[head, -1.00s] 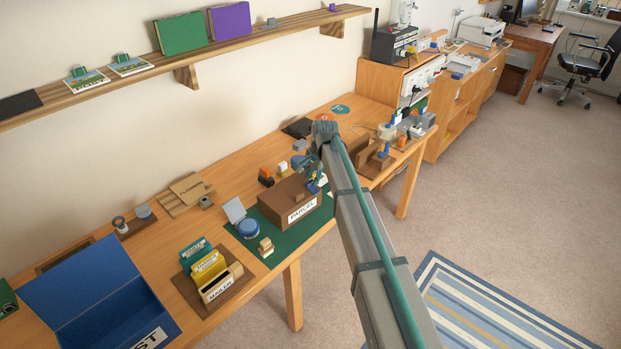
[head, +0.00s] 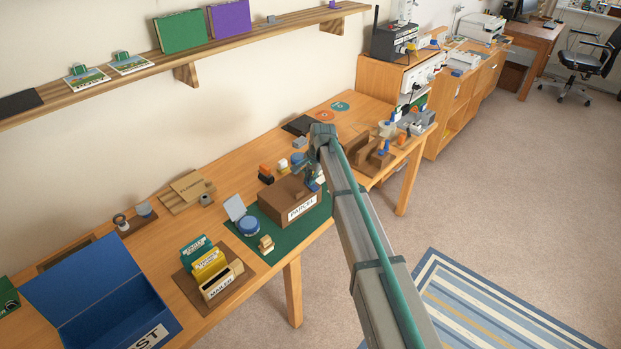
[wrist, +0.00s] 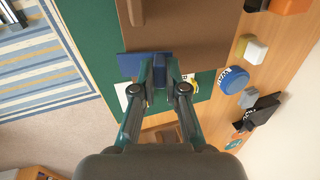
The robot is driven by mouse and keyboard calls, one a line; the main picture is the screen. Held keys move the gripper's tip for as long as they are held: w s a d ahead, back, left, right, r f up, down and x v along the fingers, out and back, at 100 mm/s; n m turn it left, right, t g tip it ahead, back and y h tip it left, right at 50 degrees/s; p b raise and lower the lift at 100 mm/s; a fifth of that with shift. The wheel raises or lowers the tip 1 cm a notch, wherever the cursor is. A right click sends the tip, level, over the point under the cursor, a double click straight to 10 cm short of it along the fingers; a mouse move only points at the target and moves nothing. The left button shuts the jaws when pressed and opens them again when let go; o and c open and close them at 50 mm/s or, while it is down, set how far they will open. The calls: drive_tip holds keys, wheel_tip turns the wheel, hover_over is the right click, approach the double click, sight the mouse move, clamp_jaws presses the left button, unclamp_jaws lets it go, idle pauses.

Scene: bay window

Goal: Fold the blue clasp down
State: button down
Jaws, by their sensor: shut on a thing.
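The blue clasp (wrist: 130,64) is at the edge of the brown parcel box (wrist: 195,28) in the wrist view. My gripper (wrist: 160,72) is shut on the clasp, with its fingertips covering part of it. In the head view, my gripper (head: 314,178) is at the right end of the parcel box (head: 278,204), and the small blue clasp (head: 313,186) shows only partly beneath it. How far the clasp is tilted is hard to tell.
The box sits on a green mat (head: 287,238). A blue round item (wrist: 235,81), a white block (wrist: 255,48) and a grey block (wrist: 249,98) stand beside it. A blue tin (head: 248,227) is left of the box.

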drive_tip(key=shift+w+a+g+h+p, duration=0.35)
drive_tip(key=shift+w+g+h+p, duration=0.15)
drive_tip(key=shift+h+p, duration=0.1)
drive_tip(key=shift+a+f+g+h, duration=0.1)
drive_tip(key=shift+f+g+h, duration=0.3)
drive_tip(key=shift+f+h, duration=0.1)
drive_tip(key=shift+s, duration=0.2)
drive_tip(key=c, duration=1.2)
unclamp_jaws()
drive_tip(key=shift+r, duration=0.1)
wheel_tip(320, 180, up, 12)
